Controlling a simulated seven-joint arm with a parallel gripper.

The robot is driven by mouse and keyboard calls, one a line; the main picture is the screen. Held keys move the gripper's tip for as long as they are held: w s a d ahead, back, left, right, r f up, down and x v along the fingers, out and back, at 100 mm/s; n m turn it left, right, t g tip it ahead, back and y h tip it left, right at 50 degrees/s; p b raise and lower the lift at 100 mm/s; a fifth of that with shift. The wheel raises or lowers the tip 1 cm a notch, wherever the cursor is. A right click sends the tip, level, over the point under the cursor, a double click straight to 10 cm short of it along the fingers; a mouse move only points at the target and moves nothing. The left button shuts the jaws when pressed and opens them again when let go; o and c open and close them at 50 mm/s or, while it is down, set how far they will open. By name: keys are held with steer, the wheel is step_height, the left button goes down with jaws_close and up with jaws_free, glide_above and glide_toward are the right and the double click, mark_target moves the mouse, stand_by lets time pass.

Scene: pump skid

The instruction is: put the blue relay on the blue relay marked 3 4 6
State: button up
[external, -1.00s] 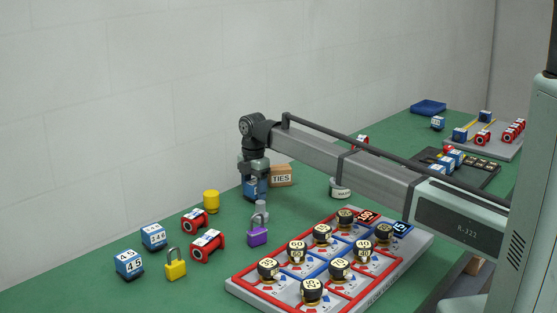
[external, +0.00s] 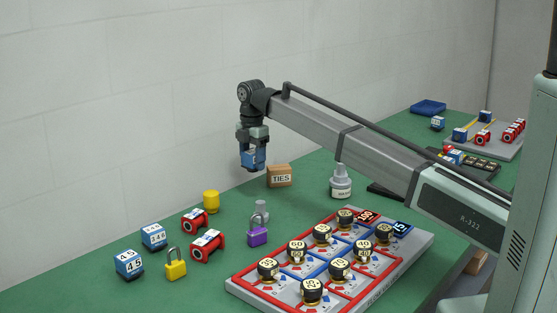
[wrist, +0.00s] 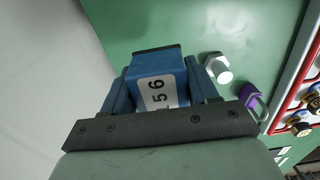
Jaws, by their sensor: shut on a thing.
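My gripper (external: 252,150) is shut on a blue relay (external: 252,160) and holds it up in the air, above the green bench near the wall. In the wrist view the held blue relay (wrist: 159,82) sits between the fingers, its white label ending in 5 6. A blue relay (external: 154,236) stands on the bench at the left; its label seems to end in 4 6, but the first digit is too small to read surely. Another blue relay (external: 129,264), marked 4 5, stands in front of it to the left.
Two red parts (external: 207,245), a yellow padlock (external: 175,264), a yellow cylinder (external: 211,201) and a purple padlock (external: 258,231) stand nearby. A TIES box (external: 279,176) and a grey bottle (external: 341,183) are to the right. A panel of knobs (external: 397,275) lies in front.

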steer(key=s+a+r+n, duration=0.3)
steer(key=s+a, duration=1.5)
step_height(320, 180, up, 3)
glide_above(152, 228)
steer(key=shift+s+d+f+m, duration=0.1)
steer(key=shift+f+m, duration=0.5)
steer(key=shift+f, duration=1.8)
steer(key=shift+f+m, duration=0.6)
steer(key=shift+f, duration=1.8)
steer(key=o, duration=1.1)
steer(key=shift+f, duration=0.1)
steer(key=shift+o, duration=0.2)
step_height(152, 228, up, 12)
